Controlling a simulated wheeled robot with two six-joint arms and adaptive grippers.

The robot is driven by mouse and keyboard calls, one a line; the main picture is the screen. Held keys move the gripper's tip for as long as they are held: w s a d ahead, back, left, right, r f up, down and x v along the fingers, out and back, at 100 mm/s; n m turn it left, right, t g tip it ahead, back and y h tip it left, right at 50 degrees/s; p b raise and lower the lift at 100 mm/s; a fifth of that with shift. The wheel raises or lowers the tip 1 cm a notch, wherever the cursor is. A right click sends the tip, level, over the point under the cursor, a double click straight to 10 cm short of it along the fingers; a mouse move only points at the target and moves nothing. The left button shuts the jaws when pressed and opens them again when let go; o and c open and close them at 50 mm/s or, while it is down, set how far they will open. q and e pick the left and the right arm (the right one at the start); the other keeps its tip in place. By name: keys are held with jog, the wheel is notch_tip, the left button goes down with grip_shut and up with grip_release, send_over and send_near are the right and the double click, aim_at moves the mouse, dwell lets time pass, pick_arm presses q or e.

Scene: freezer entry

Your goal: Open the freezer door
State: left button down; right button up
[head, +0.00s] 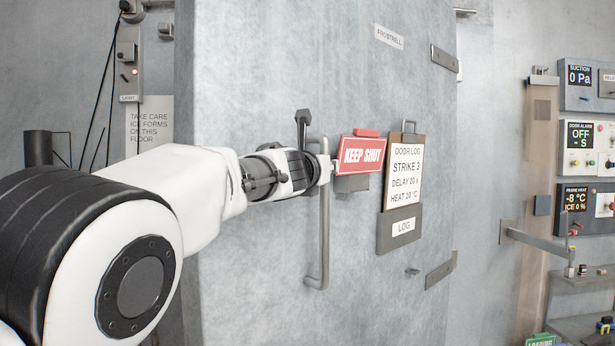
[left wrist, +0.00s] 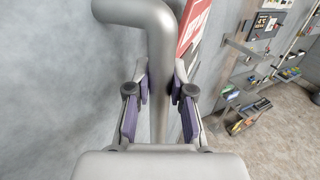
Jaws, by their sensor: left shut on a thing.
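The freezer door (head: 255,90) is a large pale grey slab filling the middle of the head view. Its upper hinge (head: 444,58) and lower hinge (head: 440,270) are on the right. My left gripper (head: 325,172) is at the upper part of the handle. In the left wrist view, the gripper (left wrist: 160,92) has its purple-padded fingers on either side of the handle (left wrist: 140,12), shut on the bar below its bend. I cannot tell whether the door stands ajar. My right gripper is not in view.
A red KEEP SHUT sign (head: 362,155) is close right of the gripper. A door log board (head: 405,170) hangs beyond it. Control panels (head: 574,148) and shelves (head: 581,277) line the right wall. A light switch (head: 128,60) is at the left.

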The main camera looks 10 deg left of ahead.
pick_arm(q)
jog(key=shift+s+d+f, duration=0.35)
jog(key=shift+d+f, duration=0.4)
jog(key=shift+d, duration=0.05)
jog(key=c, duration=1.3)
grip_release()
jog(key=shift+w+a+r, duration=0.15)
jog(key=shift+a, duration=0.15)
jog(key=shift+r, duration=0.1)
